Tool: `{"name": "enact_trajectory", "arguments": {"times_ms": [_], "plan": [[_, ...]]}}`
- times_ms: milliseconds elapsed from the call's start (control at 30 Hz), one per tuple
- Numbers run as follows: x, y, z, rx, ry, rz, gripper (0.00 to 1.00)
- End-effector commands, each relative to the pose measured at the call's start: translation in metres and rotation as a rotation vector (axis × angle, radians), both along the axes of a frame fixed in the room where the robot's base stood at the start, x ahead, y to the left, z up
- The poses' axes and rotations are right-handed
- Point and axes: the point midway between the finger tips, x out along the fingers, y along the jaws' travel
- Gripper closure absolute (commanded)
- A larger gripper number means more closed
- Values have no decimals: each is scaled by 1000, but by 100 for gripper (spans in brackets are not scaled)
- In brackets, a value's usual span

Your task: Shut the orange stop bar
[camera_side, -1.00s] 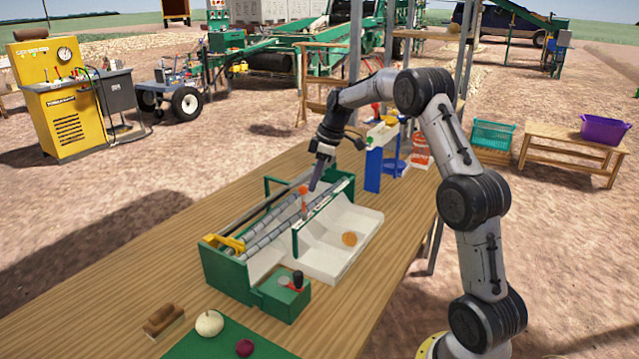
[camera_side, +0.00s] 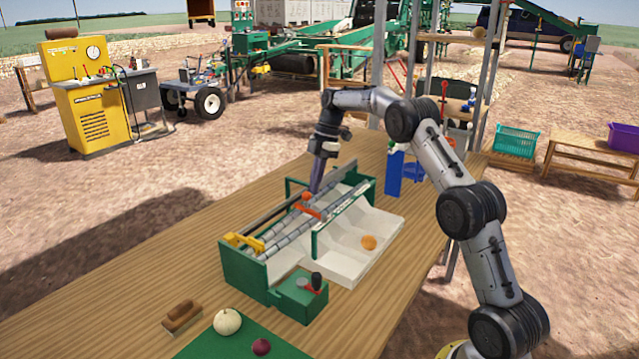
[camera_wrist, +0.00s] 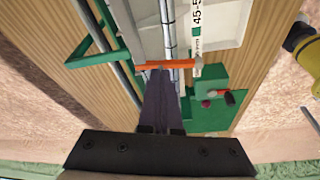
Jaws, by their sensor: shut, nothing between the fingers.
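The orange stop bar (camera_side: 308,211) lies across the grey rollers (camera_side: 285,236) of the green sorting machine (camera_side: 245,272); an orange knob shows just above it. In the wrist view the orange bar (camera_wrist: 170,64) crosses the rollers from side to side, its right end by the white scale strip. My gripper (camera_side: 314,189) is shut and empty, pointing down right behind the bar. In the wrist view the gripper tips (camera_wrist: 160,74) are at the bar's near edge; I cannot tell whether they touch it.
A white tray (camera_side: 345,262) with an orange round piece (camera_side: 369,242) adjoins the rollers. A green box with a black-knobbed lever (camera_side: 316,282) stands in front. A brush (camera_side: 182,316), a white onion (camera_side: 227,321) and a red onion (camera_side: 261,347) lie nearer. A blue stand (camera_side: 394,174) is behind.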

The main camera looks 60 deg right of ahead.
Motion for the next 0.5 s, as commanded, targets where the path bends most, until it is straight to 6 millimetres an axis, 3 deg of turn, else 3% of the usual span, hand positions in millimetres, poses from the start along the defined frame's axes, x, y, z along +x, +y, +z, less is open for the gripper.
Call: {"name": "enact_trajectory", "arguments": {"times_ms": [500], "plan": [[3, 5, 0, 0, 0, -4, 100]]}}
